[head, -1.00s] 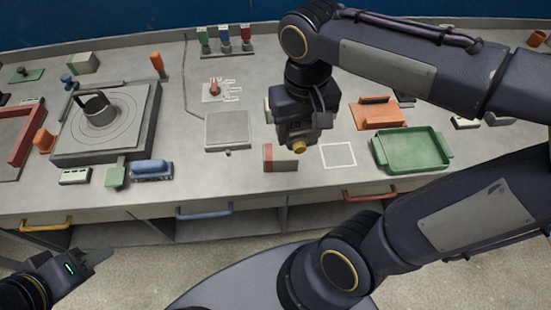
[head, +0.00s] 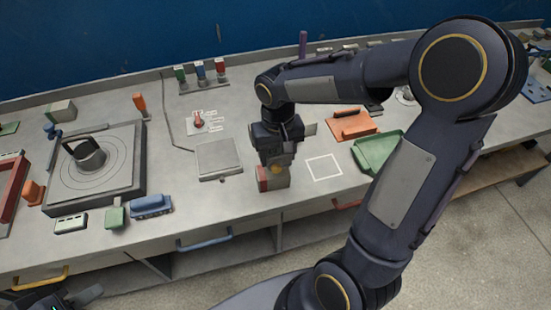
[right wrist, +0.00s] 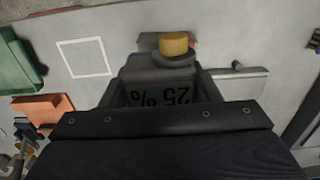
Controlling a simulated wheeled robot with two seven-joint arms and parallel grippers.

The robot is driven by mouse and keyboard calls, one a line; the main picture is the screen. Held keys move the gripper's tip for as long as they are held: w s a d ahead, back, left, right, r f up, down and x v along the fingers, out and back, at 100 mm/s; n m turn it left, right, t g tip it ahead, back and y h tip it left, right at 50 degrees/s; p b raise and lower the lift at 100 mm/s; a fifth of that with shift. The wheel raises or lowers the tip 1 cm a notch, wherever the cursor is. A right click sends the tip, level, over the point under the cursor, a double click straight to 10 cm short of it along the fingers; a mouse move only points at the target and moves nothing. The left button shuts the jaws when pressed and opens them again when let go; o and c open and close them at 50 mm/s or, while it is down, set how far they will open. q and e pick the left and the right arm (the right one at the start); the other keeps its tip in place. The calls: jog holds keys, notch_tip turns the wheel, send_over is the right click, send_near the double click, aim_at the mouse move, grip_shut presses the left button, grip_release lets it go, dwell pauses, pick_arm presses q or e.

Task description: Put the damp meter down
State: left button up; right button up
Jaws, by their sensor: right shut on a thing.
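The damp meter (right wrist: 158,92) is a dark device with a yellow round end and a display reading 25 %, upside down in the right wrist view. My right gripper (head: 275,150) is shut on it. In the head view the meter is directly over a red and grey block (head: 275,181) on the bench, its lower end overlapping the block. I cannot tell whether they touch. A white square outline (head: 323,167) lies empty on the bench just right of the block. My left gripper (head: 85,295) is partly visible at the bottom left, away from the bench things.
A grey flat plate (head: 218,158) lies left of the block. A green tray (head: 375,153) and an orange holder (head: 353,124) stand to the right. A turntable box (head: 125,185) with a dark pot (head: 88,155) and a blue cylinder (head: 151,206) are at left.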

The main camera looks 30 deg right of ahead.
aim_at(276, 162)
jog(key=shift+w+d+f, duration=0.1)
jog(key=shift+w+f, duration=0.6)
jog(key=shift+f, duration=1.65)
jog(key=shift+f, duration=0.2)
jog(key=o, duration=1.3)
jog(key=shift+o, duration=0.2)
jog(key=shift+r, duration=0.1)
